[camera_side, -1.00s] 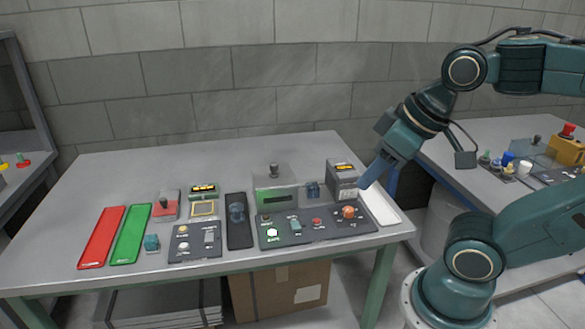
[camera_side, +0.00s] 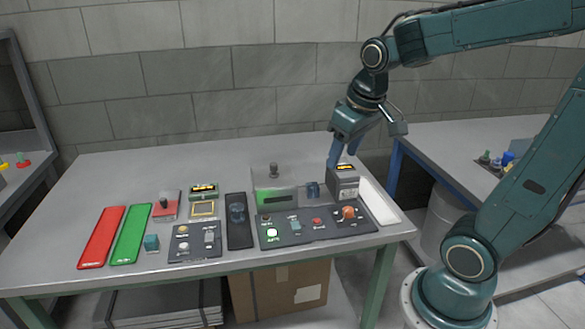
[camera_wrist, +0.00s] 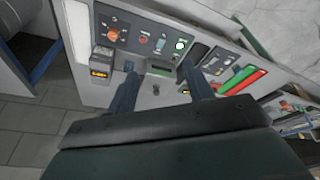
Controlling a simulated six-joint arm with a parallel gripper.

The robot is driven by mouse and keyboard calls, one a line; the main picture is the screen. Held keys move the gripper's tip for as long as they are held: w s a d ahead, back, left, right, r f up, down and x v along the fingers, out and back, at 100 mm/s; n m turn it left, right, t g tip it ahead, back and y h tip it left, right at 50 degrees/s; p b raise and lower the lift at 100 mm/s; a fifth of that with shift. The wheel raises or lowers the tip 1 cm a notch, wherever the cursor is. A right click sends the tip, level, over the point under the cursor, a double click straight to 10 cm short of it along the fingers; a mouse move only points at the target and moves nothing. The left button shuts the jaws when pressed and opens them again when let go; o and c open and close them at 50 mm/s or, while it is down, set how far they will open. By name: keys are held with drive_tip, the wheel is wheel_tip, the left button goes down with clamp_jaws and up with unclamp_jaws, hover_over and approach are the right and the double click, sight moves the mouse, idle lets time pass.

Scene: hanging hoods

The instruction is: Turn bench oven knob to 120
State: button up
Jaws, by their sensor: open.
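An orange knob (camera_side: 348,212) sits on the right end of a dark control panel (camera_side: 330,229) on the bench. In the wrist view the same knob (camera_wrist: 113,35) is at upper left. No scale marks can be read, so I cannot tell its setting. A grey box with a lit amber display (camera_side: 342,180) stands just behind the knob; it also shows in the wrist view (camera_wrist: 101,66). My gripper (camera_side: 342,156) points down, open and empty, above and slightly behind that box. In the wrist view my gripper's fingers (camera_wrist: 160,72) are wide apart with nothing between them.
A white strip (camera_side: 378,202) lies at right. The bench's back is clear.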

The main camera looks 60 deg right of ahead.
drive_tip(key=w+d+f+m+g, duration=0.2)
drive_tip(key=w+d+f, duration=0.25)
drive_tip(key=d, duration=0.35)
drive_tip(key=m+g, duration=0.1)
hover_over(348, 209)
wheel_tip(348, 209, down, 9)
drive_tip(key=shift+w+a+y, duration=0.15)
drive_tip(key=shift+a+y, duration=0.15)
drive_tip(key=shift+f, duration=0.2)
drive_tip(key=shift+d+f, duration=0.15)
drive_tip(key=shift+f, duration=3.25)
drive_tip(key=shift+d+f, duration=0.15)
drive_tip(key=shift+f, duration=3.2)
drive_tip(key=c, duration=1)
